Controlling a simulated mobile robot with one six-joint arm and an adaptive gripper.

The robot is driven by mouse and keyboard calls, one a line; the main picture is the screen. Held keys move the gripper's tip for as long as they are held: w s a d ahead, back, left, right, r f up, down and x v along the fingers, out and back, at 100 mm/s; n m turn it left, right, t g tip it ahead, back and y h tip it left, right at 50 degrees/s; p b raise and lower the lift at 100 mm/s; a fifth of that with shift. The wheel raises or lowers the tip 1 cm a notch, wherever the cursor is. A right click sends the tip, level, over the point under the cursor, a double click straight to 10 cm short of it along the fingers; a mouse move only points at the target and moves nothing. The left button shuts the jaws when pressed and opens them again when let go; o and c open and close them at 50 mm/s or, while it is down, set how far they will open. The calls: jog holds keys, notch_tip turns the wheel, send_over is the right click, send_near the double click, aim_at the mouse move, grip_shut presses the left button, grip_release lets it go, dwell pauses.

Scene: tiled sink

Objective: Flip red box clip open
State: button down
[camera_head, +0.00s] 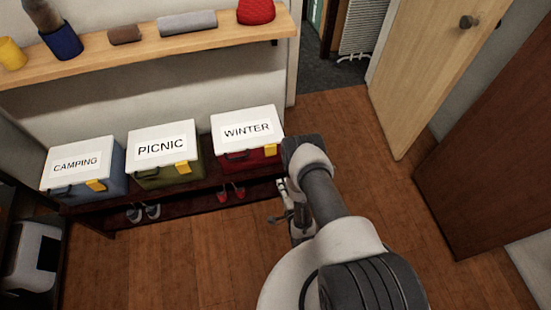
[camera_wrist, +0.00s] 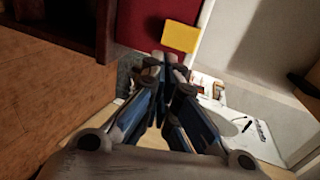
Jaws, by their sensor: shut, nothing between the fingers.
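The red box (camera_head: 262,162) with a white lid marked WINTER (camera_head: 247,125) stands at the right end of the row on the bench. Its yellow clip (camera_head: 271,150) is on the front near the lid's edge; I cannot tell whether it is flipped. In the wrist view, the red front (camera_wrist: 138,22) and yellow clip (camera_wrist: 181,37) are just beyond my fingertips. My gripper (camera_wrist: 168,60) is shut and empty, pointing towards the clip. The gap between them is hard to judge. In the head view my arm partly hides my gripper (camera_head: 286,205), low in front of the box.
A blue CAMPING box (camera_head: 112,180) and a green PICNIC box (camera_head: 190,170) stand left of the red box on the dark bench (camera_head: 175,200). Shoes sit below. A wooden shelf (camera_head: 140,55) hangs above. An open door (camera_head: 430,70) is at right; the wooden floor before the bench is clear.

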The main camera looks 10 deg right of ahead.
jog(key=b, duration=0.5)
send_near(274, 154)
jog(key=f+x, duration=0.1)
jog(key=x, duration=0.4)
jog(key=shift+w+r, duration=0.25)
jog(key=shift+w, duration=0.5)
jog(key=shift+s, duration=0.1)
